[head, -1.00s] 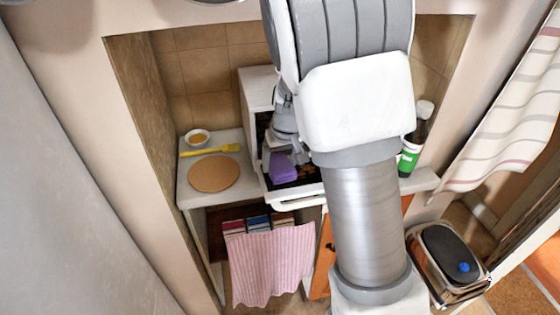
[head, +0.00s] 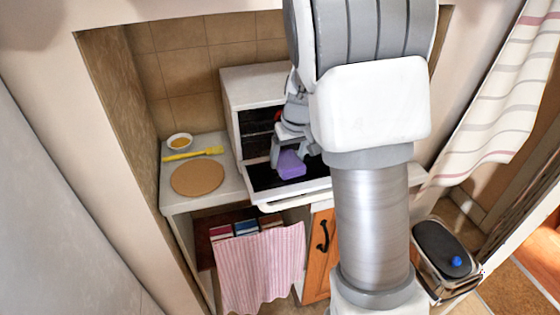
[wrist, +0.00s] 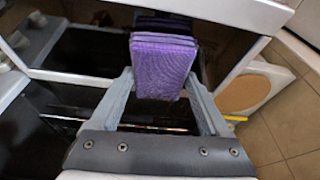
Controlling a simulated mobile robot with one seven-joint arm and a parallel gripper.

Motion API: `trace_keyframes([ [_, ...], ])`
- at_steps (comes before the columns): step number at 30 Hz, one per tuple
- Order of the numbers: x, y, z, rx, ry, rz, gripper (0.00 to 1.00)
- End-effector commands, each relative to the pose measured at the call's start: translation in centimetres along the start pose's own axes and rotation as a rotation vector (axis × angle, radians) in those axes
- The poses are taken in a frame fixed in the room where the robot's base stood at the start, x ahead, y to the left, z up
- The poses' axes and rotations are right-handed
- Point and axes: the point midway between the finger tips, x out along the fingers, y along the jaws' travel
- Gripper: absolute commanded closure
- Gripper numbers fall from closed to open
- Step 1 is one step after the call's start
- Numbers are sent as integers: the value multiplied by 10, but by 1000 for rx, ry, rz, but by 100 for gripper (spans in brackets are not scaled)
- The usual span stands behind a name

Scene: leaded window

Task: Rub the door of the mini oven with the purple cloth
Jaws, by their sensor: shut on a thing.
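The mini oven (head: 252,77) is a white box on the counter. Its door (head: 262,179) is folded down open, with a dark inner face and a white rim and handle at the front. My gripper (head: 289,150) is just above the door's inner face and is shut on the folded purple cloth (head: 291,164). In the wrist view the cloth (wrist: 162,62) sits as a flat folded pad between the two fingers (wrist: 160,95). I cannot tell whether the cloth touches the door. My arm hides the right part of the oven and door.
Left of the oven are a round board (head: 198,178), a yellow brush (head: 193,154) and a small bowl (head: 179,142). A pink striped towel (head: 262,268) hangs below the counter. A bin (head: 445,262) stands on the floor at right.

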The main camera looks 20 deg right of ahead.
Motion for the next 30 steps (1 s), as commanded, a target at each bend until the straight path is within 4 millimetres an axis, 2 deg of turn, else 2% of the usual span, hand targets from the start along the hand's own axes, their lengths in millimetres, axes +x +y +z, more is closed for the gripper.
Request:
trace_keyframes([
  [3,2,8,2,1,-2,0,64],
  [11,2,15,2,0,-2,0,64],
  [22,3,45,6,2,-4,0,64],
  [30,0,38,5,-2,-5,-2,64],
])
